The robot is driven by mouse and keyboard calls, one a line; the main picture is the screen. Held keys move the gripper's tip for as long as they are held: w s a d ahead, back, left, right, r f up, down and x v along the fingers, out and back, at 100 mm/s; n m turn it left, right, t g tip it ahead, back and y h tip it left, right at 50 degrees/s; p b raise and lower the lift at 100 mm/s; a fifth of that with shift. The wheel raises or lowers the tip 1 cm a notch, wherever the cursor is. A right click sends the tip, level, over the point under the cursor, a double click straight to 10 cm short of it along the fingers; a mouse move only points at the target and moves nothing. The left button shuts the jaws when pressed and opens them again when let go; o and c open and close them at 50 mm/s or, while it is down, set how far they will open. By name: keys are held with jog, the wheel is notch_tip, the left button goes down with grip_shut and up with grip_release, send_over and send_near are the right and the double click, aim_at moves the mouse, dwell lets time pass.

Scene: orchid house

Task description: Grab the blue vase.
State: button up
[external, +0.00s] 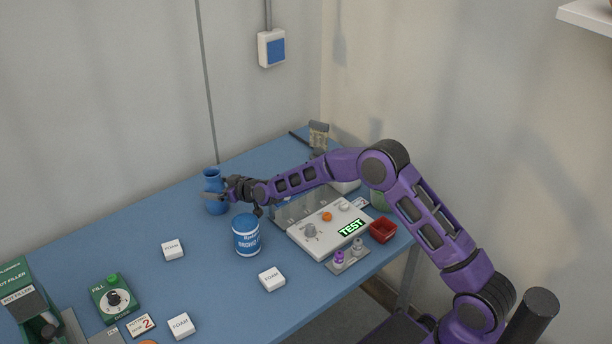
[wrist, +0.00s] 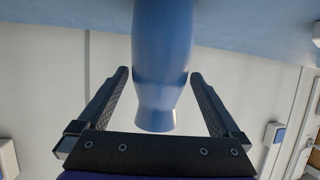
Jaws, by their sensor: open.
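The blue vase (external: 213,181) stands upright near the back edge of the blue table, left of my arm's end. My gripper (external: 222,195) is at the vase in the external view, partly covering it. In the wrist view the vase (wrist: 162,62) fills the middle, with its flared mouth towards the gripper's palm. My gripper (wrist: 160,73) is open there, with one finger on each side of the vase. A gap shows between the vase and each finger. The vase's base is cut off at the wrist view's top edge.
A blue and white can (external: 246,236) stands in front of the vase. A white panel marked TEST (external: 329,226) lies right of the can, under my arm. Several white foam blocks (external: 173,249) are spread over the table (external: 130,225). A wall stands close behind the vase.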

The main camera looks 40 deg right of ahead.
jog(key=shift+x, duration=0.85)
jog(key=shift+r, duration=0.1)
jog(key=c, duration=1.6)
